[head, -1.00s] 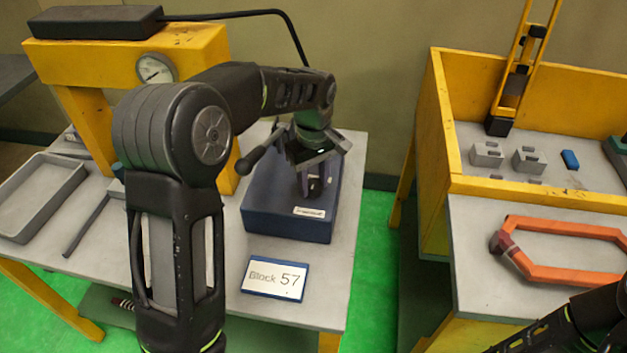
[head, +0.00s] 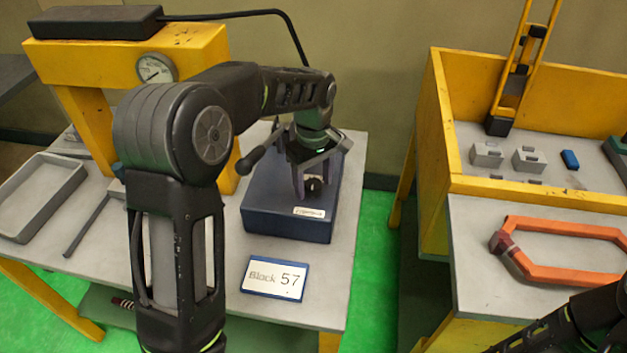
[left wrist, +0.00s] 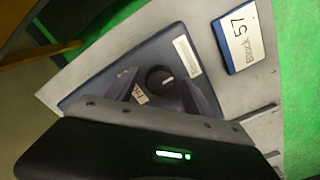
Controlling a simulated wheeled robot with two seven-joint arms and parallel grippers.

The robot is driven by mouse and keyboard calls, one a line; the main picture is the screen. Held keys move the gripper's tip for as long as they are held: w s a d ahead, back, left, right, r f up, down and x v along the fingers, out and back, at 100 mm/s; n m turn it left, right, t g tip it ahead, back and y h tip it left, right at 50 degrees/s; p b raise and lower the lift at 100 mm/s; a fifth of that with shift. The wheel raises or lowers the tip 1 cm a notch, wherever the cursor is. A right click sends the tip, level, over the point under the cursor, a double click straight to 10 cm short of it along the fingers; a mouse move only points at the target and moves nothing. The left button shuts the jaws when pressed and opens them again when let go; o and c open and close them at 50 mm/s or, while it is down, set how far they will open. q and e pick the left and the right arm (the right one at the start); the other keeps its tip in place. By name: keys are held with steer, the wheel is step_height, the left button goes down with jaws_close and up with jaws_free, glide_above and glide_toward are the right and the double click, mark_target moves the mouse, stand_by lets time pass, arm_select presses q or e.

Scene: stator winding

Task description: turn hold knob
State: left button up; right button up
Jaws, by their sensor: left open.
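The hold knob (head: 313,187) is a small black round knob with a light mark, on the top face of a dark blue box (head: 270,212). In the left wrist view the knob (left wrist: 160,79) shows between the two fingers of my left gripper (left wrist: 158,82). My left gripper (head: 313,190) is open, pointing down over the box, one finger on each side of the knob with gaps visible. Whether the fingertips touch the box top is hard to tell. My right gripper is out of view; only part of a dark arm shows at the lower right.
A white card reading "Block 57" (head: 275,278) lies in front of the box. A grey tray (head: 38,197) and a yellow press frame with a gauge (head: 156,68) stand to the left. A black handle (head: 252,160) sticks out by the box. An orange ring-shaped part (head: 560,273) lies on the right table.

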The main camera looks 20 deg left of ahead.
mark_target(313, 184)
arm_select(q)
step_height(313, 184, up, 8)
steer(key=shift+f+b, duration=0.1)
steer(key=shift+b, duration=0.25)
steer(key=shift+s, duration=0.1)
stand_by(0.6)
